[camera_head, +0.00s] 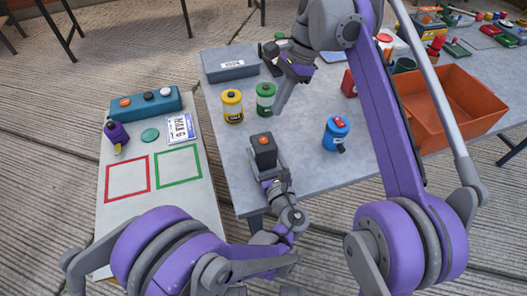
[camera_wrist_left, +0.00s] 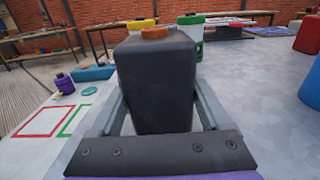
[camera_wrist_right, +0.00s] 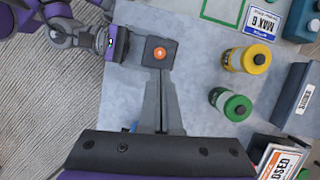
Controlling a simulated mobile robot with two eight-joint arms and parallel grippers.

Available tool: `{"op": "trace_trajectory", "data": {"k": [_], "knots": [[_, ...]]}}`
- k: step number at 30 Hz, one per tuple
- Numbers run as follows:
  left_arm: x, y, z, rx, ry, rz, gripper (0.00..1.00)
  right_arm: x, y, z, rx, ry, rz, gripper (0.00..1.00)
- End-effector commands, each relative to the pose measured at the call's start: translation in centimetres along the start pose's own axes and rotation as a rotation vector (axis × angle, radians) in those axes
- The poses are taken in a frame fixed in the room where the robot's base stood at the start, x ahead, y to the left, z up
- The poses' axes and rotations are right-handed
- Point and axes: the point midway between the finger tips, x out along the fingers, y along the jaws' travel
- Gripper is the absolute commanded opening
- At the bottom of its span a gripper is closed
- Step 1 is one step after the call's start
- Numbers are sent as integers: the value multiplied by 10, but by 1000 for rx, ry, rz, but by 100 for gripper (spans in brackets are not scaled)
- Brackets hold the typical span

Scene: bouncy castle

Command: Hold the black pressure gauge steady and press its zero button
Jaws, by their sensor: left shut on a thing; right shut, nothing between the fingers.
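The black pressure gauge (camera_head: 263,155) stands upright near the front edge of the grey table, with an orange button (camera_head: 265,140) on top. My left gripper (camera_head: 268,172) is shut on it; in the left wrist view the fingers flank the black body (camera_wrist_left: 158,85). My right gripper (camera_head: 278,111) is shut and empty, pointing down beyond the gauge in the head view. In the right wrist view its closed fingertips (camera_wrist_right: 160,82) show beside the gauge's top, short of the button (camera_wrist_right: 160,53) in the picture. Their height above it is unclear. The gauge's dial face is not visible.
A yellow canister (camera_head: 232,106) and a green canister (camera_head: 265,99) stand behind the gauge, near a grey box (camera_head: 230,65). A blue canister (camera_head: 335,136) is to the right, an orange crate (camera_head: 470,105) farther right. The left table has red (camera_head: 128,198) and green squares.

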Motion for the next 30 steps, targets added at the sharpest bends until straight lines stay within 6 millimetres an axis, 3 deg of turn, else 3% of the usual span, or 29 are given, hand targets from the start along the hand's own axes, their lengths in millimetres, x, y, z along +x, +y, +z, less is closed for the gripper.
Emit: {"op": "trace_trajectory", "data": {"k": [8, 15, 21, 30], "knots": [[0, 0, 0, 0, 1, 0, 0, 1, -4, 7, 82, 42, -111, 0], [0, 0, 0, -1, 1, 0, 0, 3, -7, 22, 299, 85, -428, 0], [0, 0, 0, -1, 1, 0, 0, 2, 2, 33, 452, 48, -679, 0], [0, 0, 0, -1, 0, 0, 0, 2, 12, 40, 546, -11, -845, 0]]}}
